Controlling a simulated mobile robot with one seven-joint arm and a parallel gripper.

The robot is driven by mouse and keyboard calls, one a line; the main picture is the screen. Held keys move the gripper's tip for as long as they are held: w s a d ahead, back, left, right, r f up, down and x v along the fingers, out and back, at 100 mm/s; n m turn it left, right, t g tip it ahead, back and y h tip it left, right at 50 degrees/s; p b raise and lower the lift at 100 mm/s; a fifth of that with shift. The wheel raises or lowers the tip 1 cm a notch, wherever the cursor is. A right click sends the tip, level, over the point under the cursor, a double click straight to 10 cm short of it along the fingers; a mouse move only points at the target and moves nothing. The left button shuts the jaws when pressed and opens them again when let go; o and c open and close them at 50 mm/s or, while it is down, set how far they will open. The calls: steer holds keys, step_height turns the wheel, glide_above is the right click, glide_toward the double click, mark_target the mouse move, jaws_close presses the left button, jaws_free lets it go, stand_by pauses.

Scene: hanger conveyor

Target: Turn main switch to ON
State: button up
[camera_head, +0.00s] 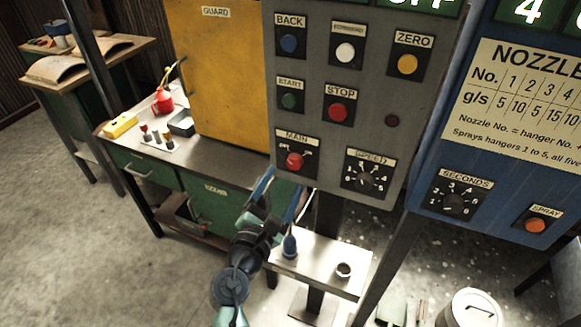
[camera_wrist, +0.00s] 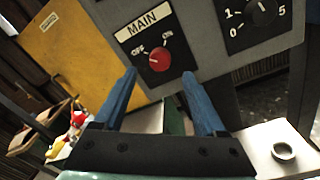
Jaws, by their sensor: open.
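The main switch is a red round knob (camera_head: 294,160) under a MAIN label on the grey control panel (camera_head: 385,215). In the wrist view the knob (camera_wrist: 160,60) shows close up, with OFF at its upper left and ON at its upper right. A small pale mark shows on the knob, but I cannot tell for sure which way it points. My gripper (camera_head: 281,187) is open and empty, just below and in front of the switch. In the wrist view its two blue fingers (camera_wrist: 159,75) stand on either side below the knob, apart from it.
A SPEED dial (camera_head: 366,178) sits right of the switch, with STOP (camera_head: 337,112) and START (camera_head: 289,101) buttons above. A yellow guard (camera_head: 222,80) stands at left. A small shelf (camera_head: 320,264) with a metal cup (camera_head: 343,270) lies below. A blue panel (camera_head: 490,175) is at right.

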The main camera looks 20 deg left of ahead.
mark_target(293, 165)
steer(key=shift+w, duration=2.65)
steer(key=shift+c, duration=0.2)
jaws_close()
